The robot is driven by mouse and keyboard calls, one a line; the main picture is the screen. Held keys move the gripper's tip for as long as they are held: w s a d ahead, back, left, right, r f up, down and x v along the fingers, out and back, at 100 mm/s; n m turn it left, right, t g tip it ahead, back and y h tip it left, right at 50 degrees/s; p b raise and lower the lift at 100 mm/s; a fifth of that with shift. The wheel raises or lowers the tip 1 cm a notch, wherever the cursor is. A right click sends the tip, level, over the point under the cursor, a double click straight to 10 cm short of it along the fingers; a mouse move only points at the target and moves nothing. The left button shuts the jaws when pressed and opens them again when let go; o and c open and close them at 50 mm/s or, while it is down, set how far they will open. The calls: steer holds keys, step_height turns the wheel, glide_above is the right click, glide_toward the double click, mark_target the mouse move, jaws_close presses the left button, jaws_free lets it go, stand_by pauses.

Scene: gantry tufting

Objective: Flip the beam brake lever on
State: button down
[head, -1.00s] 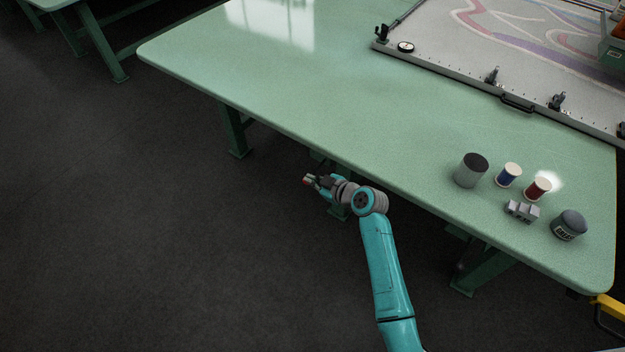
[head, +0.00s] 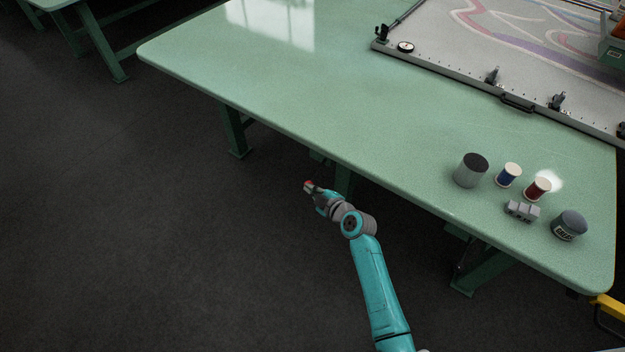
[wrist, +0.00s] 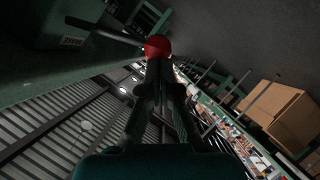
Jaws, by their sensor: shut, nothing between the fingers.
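In the wrist view, a red ball knob (wrist: 157,45) sits at the end of a dark rod (wrist: 105,32) that runs in from the upper left; it looks like the beam brake lever. My gripper (wrist: 158,72) is shut and empty, its fingertips just below the knob in the picture. I cannot tell whether they touch it. The lever's base and rod cannot be made out there.
The green table (head: 330,95) carries a grey can (head: 471,171), two thread spools, a grey block (head: 522,211) and a dark jar (head: 569,225) at the right. A tufting frame (head: 450,70) lies behind. Cardboard boxes (wrist: 275,108) show in the wrist view. Floor at left is clear.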

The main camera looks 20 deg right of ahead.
step_height(320, 180, down, 7)
steer(key=w+d+n+t, duration=0.1)
steer(key=w+d, duration=0.1)
steer(key=shift+d, duration=0.35)
steer(key=shift+f, duration=0.1)
stand_by(0.4)
